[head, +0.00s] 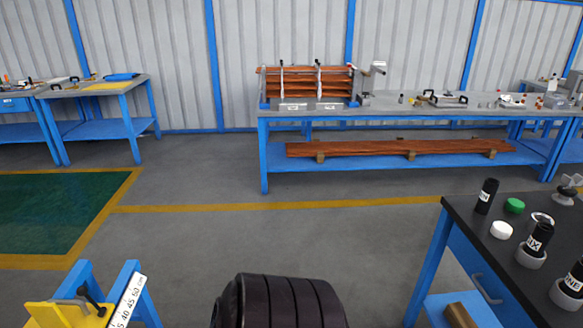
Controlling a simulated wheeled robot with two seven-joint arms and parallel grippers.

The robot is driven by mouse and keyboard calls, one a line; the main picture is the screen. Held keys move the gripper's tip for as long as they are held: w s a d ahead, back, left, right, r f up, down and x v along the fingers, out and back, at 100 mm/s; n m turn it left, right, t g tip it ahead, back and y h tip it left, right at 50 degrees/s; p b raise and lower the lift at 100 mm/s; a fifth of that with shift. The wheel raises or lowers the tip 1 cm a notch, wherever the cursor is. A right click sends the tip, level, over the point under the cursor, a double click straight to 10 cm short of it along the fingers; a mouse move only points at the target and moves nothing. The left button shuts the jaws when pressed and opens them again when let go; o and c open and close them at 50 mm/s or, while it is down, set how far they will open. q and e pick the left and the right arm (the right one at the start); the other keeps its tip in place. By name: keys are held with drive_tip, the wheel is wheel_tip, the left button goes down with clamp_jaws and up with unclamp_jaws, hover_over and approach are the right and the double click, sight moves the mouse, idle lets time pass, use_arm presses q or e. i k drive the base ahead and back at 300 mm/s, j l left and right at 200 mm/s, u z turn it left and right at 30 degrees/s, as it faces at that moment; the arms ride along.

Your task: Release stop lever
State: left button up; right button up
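A small black lever (91,300) stands tilted on a yellow block (60,314) at the bottom left; it looks like the stop lever. The yellow block sits by a blue stand (128,275) with a white scale (126,302) marked in centimetres. The bottom edge of the picture cuts off the lower part of the block and stand. Neither of my grippers shows in the head view, so nothing can be seen of their opening or of any contact with the lever.
A black-topped bench (465,215) at the right holds black bottles, a green lid (514,205) and a white lid (501,230). A long blue workbench (400,114) stands at the back, another (105,90) at the back left.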

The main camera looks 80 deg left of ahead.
sight(81, 290)
drive_tip(key=u, duration=4.6)
drive_tip(key=i+l+u, duration=0.15)
drive_tip(key=l+u, duration=0.2)
drive_tip(key=u, duration=0.15)
drive_tip(key=l+u, duration=0.35)
drive_tip(key=u, duration=0.15)
drive_tip(key=l+u, duration=0.55)
drive_tip(key=l, duration=0.45)
drive_tip(key=k+l, duration=0.1)
drive_tip(key=l, duration=0.4)
drive_tip(key=l+u, duration=0.15)
drive_tip(key=l, duration=0.4)
drive_tip(key=k+l, duration=0.15)
drive_tip(key=l, duration=0.35)
drive_tip(key=l+u, duration=0.05)
